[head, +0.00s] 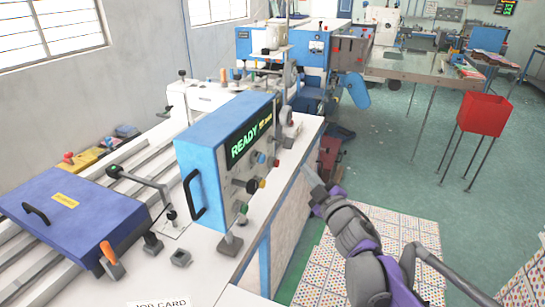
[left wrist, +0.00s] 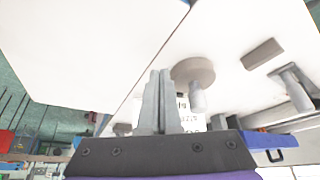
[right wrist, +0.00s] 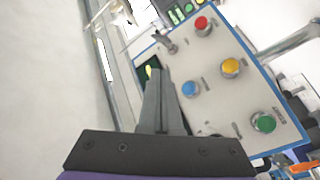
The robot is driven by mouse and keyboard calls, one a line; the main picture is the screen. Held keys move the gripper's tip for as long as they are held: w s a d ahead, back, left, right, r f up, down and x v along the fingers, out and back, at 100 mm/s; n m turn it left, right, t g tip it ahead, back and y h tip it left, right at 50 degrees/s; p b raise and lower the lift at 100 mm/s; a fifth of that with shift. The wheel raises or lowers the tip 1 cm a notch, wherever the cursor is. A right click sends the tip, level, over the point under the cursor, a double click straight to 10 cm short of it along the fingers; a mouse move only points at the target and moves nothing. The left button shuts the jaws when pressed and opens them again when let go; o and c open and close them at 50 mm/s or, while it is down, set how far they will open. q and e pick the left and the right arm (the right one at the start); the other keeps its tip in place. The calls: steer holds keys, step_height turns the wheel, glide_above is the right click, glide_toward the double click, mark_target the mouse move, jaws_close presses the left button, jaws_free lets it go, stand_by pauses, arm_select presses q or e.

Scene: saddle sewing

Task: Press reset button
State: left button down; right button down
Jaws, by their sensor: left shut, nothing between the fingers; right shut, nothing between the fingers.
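The control panel is on the face of a blue box (head: 205,135) with a lit READY display (head: 250,138). In the right wrist view the panel (right wrist: 215,85) carries a red button (right wrist: 201,24), a yellow button (right wrist: 231,67), a blue button (right wrist: 190,89) and a green button (right wrist: 264,122). The labels are too small to read, so I cannot tell which is reset. My right gripper (head: 309,172) is shut and empty, to the right of the panel; its fingertips (right wrist: 162,72) overlap the display edge beside the blue button. My left gripper (left wrist: 160,78) is shut and empty over a white surface.
The box stands on a white bench (head: 190,262). A purple-blue lidded case (head: 75,215) and a lever (head: 140,178) are at left. A red bin (head: 484,113) on legs stands at right. Green floor (head: 420,160) is open between the bench and the bin.

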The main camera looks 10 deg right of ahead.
mark_target(262, 159)
arm_select(q)
steer(key=shift+d, duration=0.1)
arm_select(e)
steer(key=shift+r+n+y, duration=0.1)
steer(key=shift+n+y, duration=0.2)
arm_select(q)
steer(key=shift+r, duration=0.1)
arm_select(e)
steer(key=shift+w+a, duration=0.1)
